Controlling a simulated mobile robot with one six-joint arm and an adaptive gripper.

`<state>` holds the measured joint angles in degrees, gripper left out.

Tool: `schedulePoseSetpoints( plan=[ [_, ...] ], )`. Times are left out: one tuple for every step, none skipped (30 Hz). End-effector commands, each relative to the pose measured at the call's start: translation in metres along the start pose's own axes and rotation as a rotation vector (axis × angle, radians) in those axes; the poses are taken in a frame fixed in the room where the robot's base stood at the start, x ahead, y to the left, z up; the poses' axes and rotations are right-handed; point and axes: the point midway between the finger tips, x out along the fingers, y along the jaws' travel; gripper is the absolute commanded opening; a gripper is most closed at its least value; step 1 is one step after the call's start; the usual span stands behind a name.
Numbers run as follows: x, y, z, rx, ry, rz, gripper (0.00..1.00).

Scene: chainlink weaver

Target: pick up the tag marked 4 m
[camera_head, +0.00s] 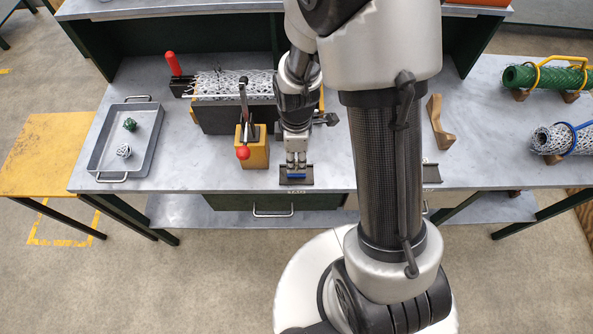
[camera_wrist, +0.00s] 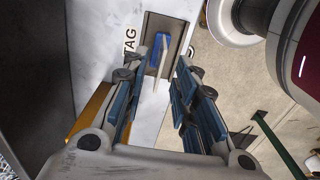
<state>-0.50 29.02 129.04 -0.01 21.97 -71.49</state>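My gripper (camera_head: 297,162) points down over the front edge of the workbench, just above a small dark holder (camera_head: 308,182). In the wrist view my gripper (camera_wrist: 155,76) is open, its two blue-padded fingers apart with a gap between them. Beyond the fingertips, the dark holder (camera_wrist: 179,32) contains a blue tag (camera_wrist: 157,52) and a thin pale plate-like piece standing edge-on beside it. The blue tag also shows under my gripper in the head view (camera_head: 295,176). No "4 m" marking is readable on it. I cannot tell whether the fingers touch it.
A yellow block with a red-knobbed lever (camera_head: 252,152) stands close left of my gripper. A grey tray (camera_head: 101,150) with two small mesh pieces is at far left. Another dark holder (camera_head: 432,173) is partly behind my arm. Mesh rolls (camera_head: 545,77) lie at right.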

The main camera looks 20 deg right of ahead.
Motion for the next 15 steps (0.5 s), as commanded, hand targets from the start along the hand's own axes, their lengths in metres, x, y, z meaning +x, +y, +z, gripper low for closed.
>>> schedulePoseSetpoints(
  plan=[
    [0.013, 0.000, 0.001, 0.001, -0.001, -0.002, 0.27],
    [0.018, -0.001, 0.001, 0.001, -0.001, -0.002, 0.27],
    [0.024, -0.001, 0.001, 0.000, -0.001, -0.003, 0.27],
    [0.027, -0.001, 0.001, 0.000, -0.001, -0.003, 0.27],
    [0.029, 0.000, 0.001, 0.000, 0.000, -0.001, 0.27],
    [0.031, 0.000, 0.001, 0.000, 0.000, 0.000, 0.27],
    [0.031, 0.000, 0.001, 0.000, 0.000, 0.000, 0.27],
    [0.031, 0.000, 0.001, 0.000, 0.000, 0.001, 0.27],
    [0.030, 0.000, 0.001, 0.000, 0.000, 0.001, 0.27],
    [0.030, 0.000, 0.001, 0.000, 0.000, 0.001, 0.27],
    [0.030, 0.000, 0.001, 0.000, 0.000, 0.001, 0.27],
    [0.030, 0.000, 0.001, 0.000, 0.000, 0.001, 0.27],
    [0.030, 0.000, 0.001, 0.000, 0.000, 0.001, 0.25],
    [0.030, 0.000, 0.001, 0.000, 0.000, 0.001, 0.23],
    [0.030, 0.000, 0.001, 0.000, 0.000, 0.001, 0.20]
  ],
)
